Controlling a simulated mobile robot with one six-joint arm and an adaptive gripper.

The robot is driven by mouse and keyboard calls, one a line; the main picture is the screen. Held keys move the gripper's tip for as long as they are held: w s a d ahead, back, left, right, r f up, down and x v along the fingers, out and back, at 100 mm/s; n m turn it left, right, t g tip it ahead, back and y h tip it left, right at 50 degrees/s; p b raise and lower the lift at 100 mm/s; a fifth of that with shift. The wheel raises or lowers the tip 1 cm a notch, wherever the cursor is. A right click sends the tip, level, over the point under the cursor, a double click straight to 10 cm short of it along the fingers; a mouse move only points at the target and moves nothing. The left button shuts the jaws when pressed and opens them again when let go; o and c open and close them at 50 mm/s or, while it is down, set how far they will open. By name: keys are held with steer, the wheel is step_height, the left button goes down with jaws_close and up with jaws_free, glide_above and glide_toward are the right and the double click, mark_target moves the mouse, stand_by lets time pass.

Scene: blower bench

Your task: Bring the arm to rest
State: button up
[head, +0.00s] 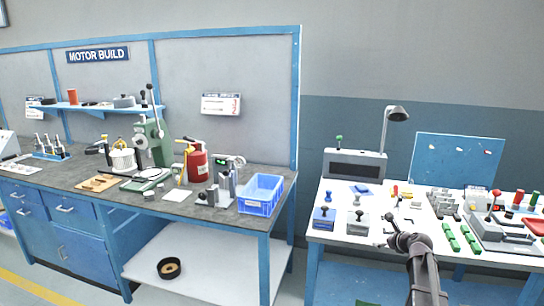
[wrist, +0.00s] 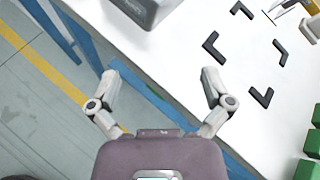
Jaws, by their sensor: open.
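My arm (head: 424,272) reaches up from the bottom of the head view to the front edge of the white bench (head: 335,236). My gripper (head: 386,232) is at that front edge in the head view. In the wrist view my gripper (wrist: 161,78) has its two fingers spread wide with nothing between them. Below the fingers are the blue front edge of the bench, part of its white top and the floor. How high the gripper is above the bench top is hard to tell.
Black corner marks (wrist: 260,97) lie on the white top near the gripper. A grey block (wrist: 147,8) stands close ahead. Green blocks (head: 451,238) stand right of my arm. A lamp (head: 396,113) rises at the back. A blue bin (head: 260,194) stands on the left bench.

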steer(key=s+a+f+n+g, duration=0.3)
steer(key=s+a+n, duration=0.4)
steer(key=a+n, duration=0.15)
steer(key=s+a+f+n+g, duration=0.35)
steer(key=s+a+n, duration=0.3)
steer(key=a, duration=0.25)
steer(key=s+a+f+n+g+h+p, duration=0.1)
steer(key=s+a+n+g+h, duration=0.15)
steer(key=s+n, duration=0.5)
steer(key=s+a+f+n+g+h, duration=0.1)
steer(key=s+a+n+g, duration=0.25)
steer(key=s+n, duration=0.4)
step_height(320, 180, up, 15)
steer(key=p, duration=1.5)
steer(key=shift+s+a+r+m+t, duration=0.15)
steer(key=shift+s+r+m+t, duration=0.05)
steer(key=shift+m+t, duration=0.25)
steer(key=shift+y, duration=0.25)
